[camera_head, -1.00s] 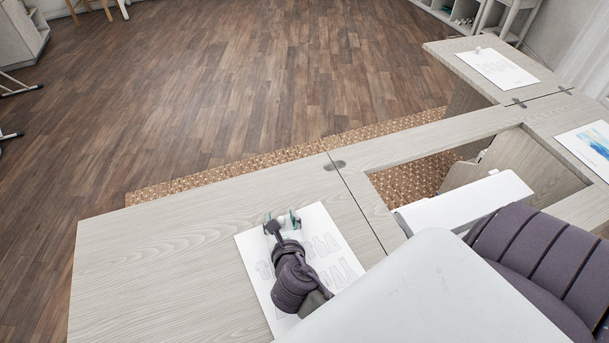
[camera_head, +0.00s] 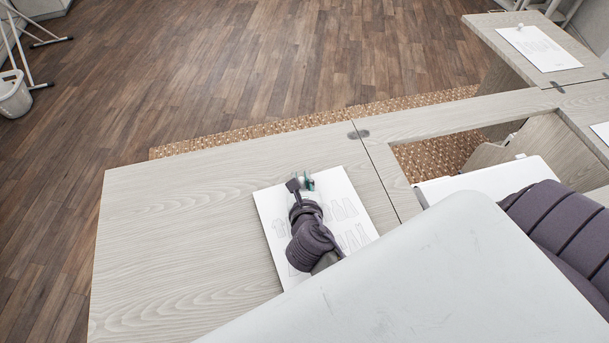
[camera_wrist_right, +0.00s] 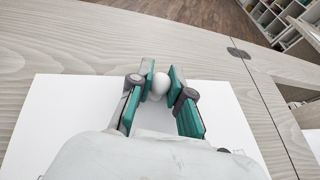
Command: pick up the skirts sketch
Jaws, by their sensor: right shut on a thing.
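A white sheet with rows of pencilled garment outlines, some skirt-like (camera_head: 347,208), lies on the pale wooden table top (camera_head: 180,230) in the head view. My right gripper (camera_head: 302,183) is over its far edge, and my arm hides part of the drawing. In the right wrist view the green-padded fingers (camera_wrist_right: 161,85) are shut on a small white round knob (camera_wrist_right: 159,84) at the sheet's far edge. The sheet looks flat on the table; I cannot tell any lift. My left gripper is not in view.
Another white sheet (camera_head: 540,48) with faint outlines and a white knob lies on the table wing at the upper right. Part of a third sheet (camera_head: 602,131) shows at the right edge. A rectangular opening (camera_head: 440,157) lies right of the table seam. The table's left half is clear.

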